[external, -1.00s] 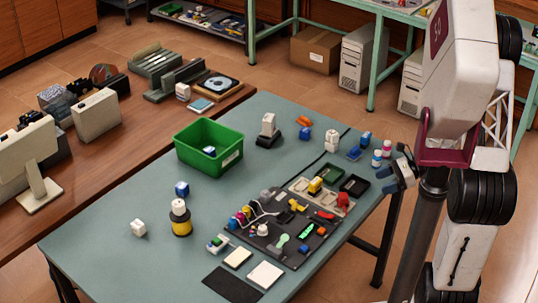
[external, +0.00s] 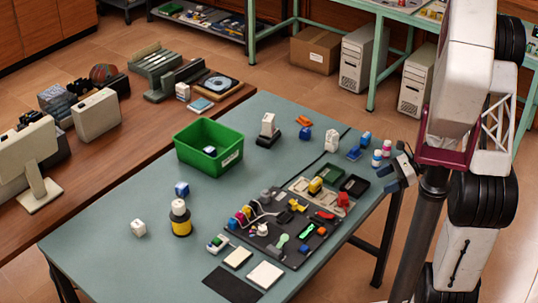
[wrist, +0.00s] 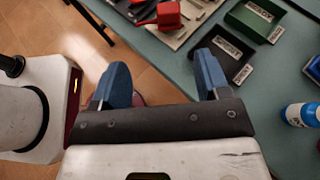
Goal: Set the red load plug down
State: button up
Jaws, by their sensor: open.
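The red load plug (external: 343,200) sits at the right end of the pale panel on the table, beside a black tray. My gripper (external: 394,184) is beyond the table's right edge in the external view, apart from the plug. In the wrist view its two blue fingers (wrist: 162,78) are spread wide with nothing between them. The floor and the table's edge show below the gap.
A black tray (wrist: 232,62) and a green tray (wrist: 248,18) lie near my right finger. A blue-and-white bottle (wrist: 298,115) stands at the right. The dark component board (external: 280,235) and a green bin (external: 185,157) are on the table. The table's left part is mostly clear.

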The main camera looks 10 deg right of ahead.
jog(key=s+d+r+n+t+h, duration=0.1)
jog(key=s+d+r+n+h, duration=0.1)
jog(key=s+r+n+h, duration=0.4)
jog(key=s+d+r+n+t+h, duration=0.2)
jog(key=s+r+n+h, duration=0.5)
jog(key=r, duration=0.9)
jog(key=shift+s+r+n, duration=0.25)
jog(key=shift+s+n, duration=1.65)
jog(key=shift+s, duration=0.4)
